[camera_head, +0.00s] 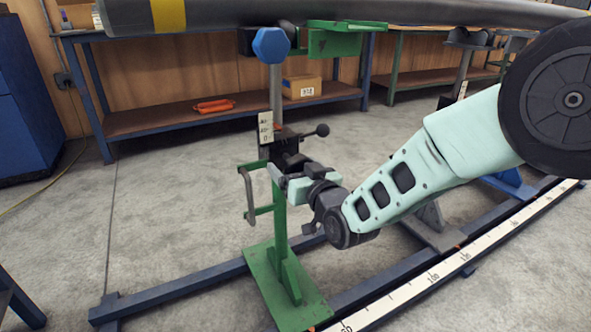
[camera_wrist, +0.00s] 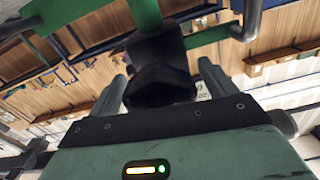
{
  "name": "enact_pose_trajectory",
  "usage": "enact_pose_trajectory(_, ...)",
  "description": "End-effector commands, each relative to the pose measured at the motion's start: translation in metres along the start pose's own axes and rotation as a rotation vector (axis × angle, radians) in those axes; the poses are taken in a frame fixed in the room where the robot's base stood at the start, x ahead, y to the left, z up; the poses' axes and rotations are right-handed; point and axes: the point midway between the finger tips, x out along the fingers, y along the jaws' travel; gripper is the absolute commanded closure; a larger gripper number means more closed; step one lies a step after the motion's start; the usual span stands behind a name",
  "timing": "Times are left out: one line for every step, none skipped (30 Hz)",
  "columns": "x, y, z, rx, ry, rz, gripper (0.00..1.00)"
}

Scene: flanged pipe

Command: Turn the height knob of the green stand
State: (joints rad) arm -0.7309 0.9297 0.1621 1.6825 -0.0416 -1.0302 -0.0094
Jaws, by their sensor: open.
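The green stand (camera_head: 279,223) stands upright on a green floor plate, with a grey column and a small white height scale (camera_head: 265,129) above its post. A dark clamp block sits by the scale, with a black ball-ended lever (camera_head: 322,130) pointing right. My gripper (camera_head: 284,172) is at the post just below this block and hides part of it. In the wrist view, a dark knob (camera_wrist: 160,86) lies between the two spread fingers of my gripper (camera_wrist: 163,78). I cannot tell whether the fingers touch it.
A blue hexagonal knob (camera_head: 270,45) is at the stand's top, under a long grey pipe (camera_head: 330,12). A grey bent handle (camera_head: 248,196) sticks out left of the post. Blue floor rails (camera_head: 185,296) and a white ruler strip (camera_head: 420,285) run along the floor. A workbench (camera_head: 150,120) stands behind.

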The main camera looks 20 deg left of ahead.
Motion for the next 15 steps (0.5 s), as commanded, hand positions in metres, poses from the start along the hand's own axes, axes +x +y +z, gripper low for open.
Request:
enact_pose_trajectory(0.0000,0.0000,-0.0001,0.000,0.000,0.000,0.16)
enact_pose_trajectory(-0.0001,0.0000,-0.0001,0.000,0.000,0.000,0.16)
enact_pose_trajectory(-0.0002,0.0000,-0.0001,0.000,0.000,0.000,0.16)
enact_pose_trajectory(-0.0002,0.0001,-0.0001,0.000,0.000,0.000,0.16)
enact_pose_trajectory(-0.0002,0.0000,-0.0001,0.000,0.000,0.000,0.25)
enact_pose_trajectory(-0.0002,0.0001,-0.0001,0.000,0.000,0.000,0.36)
enact_pose_trajectory(-0.0003,0.0001,-0.0001,0.000,0.000,0.000,0.44)
enact_pose_trajectory(-0.0003,0.0001,-0.0001,0.000,0.000,0.000,0.52)
enact_pose_trajectory(-0.0003,0.0001,-0.0001,0.000,0.000,0.000,0.61)
enact_pose_trajectory(-0.0003,0.0001,-0.0001,0.000,0.000,0.000,0.61)
enact_pose_trajectory(-0.0003,0.0001,-0.0001,0.000,0.000,0.000,0.61)
enact_pose_trajectory(-0.0003,0.0001,-0.0001,0.000,0.000,0.000,0.61)
enact_pose_trajectory(-0.0004,0.0001,-0.0001,0.001,0.000,0.000,0.61)
enact_pose_trajectory(-0.0004,0.0002,-0.0001,0.002,0.001,0.000,0.61)
enact_pose_trajectory(-0.0004,0.0003,-0.0002,0.005,0.001,0.000,0.61)
